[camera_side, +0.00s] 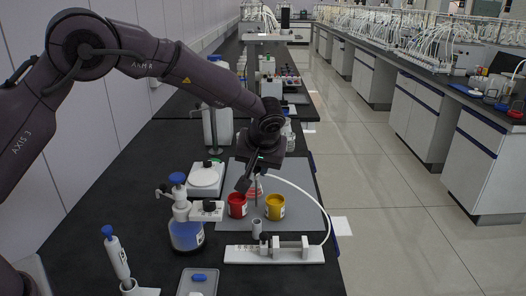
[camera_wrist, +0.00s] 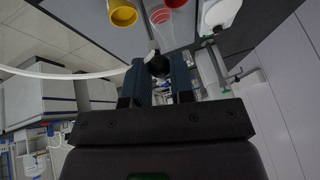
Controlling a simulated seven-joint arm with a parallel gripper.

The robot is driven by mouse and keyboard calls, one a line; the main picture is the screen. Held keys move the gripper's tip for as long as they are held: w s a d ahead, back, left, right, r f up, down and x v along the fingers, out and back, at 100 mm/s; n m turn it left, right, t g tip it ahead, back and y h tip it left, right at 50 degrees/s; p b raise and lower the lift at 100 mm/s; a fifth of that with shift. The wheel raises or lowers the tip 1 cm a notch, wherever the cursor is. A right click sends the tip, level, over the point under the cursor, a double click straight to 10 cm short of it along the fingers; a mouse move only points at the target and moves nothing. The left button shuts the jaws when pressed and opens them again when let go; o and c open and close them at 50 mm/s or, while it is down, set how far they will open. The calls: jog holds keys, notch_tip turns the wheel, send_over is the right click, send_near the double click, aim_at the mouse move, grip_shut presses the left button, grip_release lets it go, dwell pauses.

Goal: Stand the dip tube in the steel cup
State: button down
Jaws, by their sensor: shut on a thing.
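My gripper (camera_side: 250,178) is above the grey mat, shut on the dip tube, a thin piece (camera_side: 256,192) pointing down, with a white hose running from it. In the wrist view my gripper (camera_wrist: 157,72) has its two fingers around a dark round end (camera_wrist: 157,65) where the white hose (camera_wrist: 70,74) arrives. The lower tip of the tube is hard to make out. A small grey cylinder, which looks like the steel cup (camera_side: 256,228), stands upright below my gripper, near the front of the mat. I see no contact between tube and cup.
A red cup (camera_side: 237,206) and a yellow cup (camera_side: 275,208) stand close behind the steel cup. A white pump-like device (camera_side: 275,253) lies in front. A blue-liquid bottle (camera_side: 186,234), a white scale (camera_side: 206,180) and a pipette (camera_side: 116,258) stand left. The hose arcs right.

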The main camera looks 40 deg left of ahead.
notch_tip(320, 180, down, 9)
dwell(0.8)
jog(key=shift+r, duration=0.1)
jog(key=shift+c, duration=2.1)
grip_release()
jog(key=shift+r, duration=3.55)
